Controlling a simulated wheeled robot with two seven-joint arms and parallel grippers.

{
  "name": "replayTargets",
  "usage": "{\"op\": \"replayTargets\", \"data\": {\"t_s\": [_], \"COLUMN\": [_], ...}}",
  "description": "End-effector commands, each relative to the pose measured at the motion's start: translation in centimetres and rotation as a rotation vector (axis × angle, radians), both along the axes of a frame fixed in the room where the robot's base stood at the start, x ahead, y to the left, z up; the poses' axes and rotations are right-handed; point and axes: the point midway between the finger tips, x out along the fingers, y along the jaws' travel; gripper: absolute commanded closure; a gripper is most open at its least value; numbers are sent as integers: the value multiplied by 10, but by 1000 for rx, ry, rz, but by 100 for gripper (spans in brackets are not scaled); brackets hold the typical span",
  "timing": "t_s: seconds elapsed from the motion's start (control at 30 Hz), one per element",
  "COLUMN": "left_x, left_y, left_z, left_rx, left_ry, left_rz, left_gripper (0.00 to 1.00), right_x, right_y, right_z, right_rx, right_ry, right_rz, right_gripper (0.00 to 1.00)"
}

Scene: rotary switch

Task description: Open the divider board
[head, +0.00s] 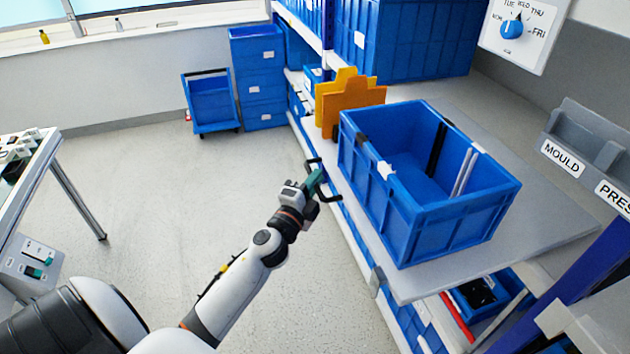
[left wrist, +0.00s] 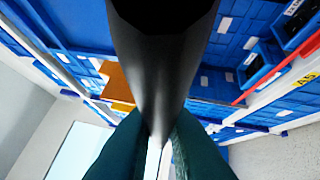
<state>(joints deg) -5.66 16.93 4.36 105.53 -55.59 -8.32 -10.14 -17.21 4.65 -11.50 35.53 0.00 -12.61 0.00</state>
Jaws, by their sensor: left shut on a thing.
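My left gripper (head: 315,180) reaches in from the lower left to the long edge of the grey shelf board (head: 540,225). Its teal fingers are shut on a dark C-shaped handle (head: 329,197) beside that edge. In the left wrist view the black handle (left wrist: 158,60) runs between the two fingers (left wrist: 158,140) and fills the middle of the picture. What the handle is fixed to is hidden, and I cannot tell which panel is the divider board. My right gripper is not in view.
An empty blue crate (head: 400,200) stands on the shelf board near the handle. Orange boards (head: 345,100) stand behind it. A rotary day switch (head: 512,28) hangs on the wall, with grey holders (head: 580,140) below.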

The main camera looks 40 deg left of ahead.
Motion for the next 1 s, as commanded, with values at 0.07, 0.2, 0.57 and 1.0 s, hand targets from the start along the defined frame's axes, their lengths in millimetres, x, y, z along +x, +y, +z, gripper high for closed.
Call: {"op": "replayTargets", "data": {"t_s": [0.07,0.2,0.57,1.0], "left_x": [0,0,-4,-86], "left_y": [0,0,-1,-12], "left_z": [-1,-1,-2,-17], "left_rx": [0,0,0,-2], "left_ry": [3,2,1,4], "left_rz": [0,0,0,0], "left_gripper": [100,67,67,67], "right_x": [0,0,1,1], "right_y": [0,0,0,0], "right_z": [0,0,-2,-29], "right_rx": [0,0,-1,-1], "right_ry": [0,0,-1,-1], "right_rz": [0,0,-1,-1], "right_gripper": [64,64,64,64]}}
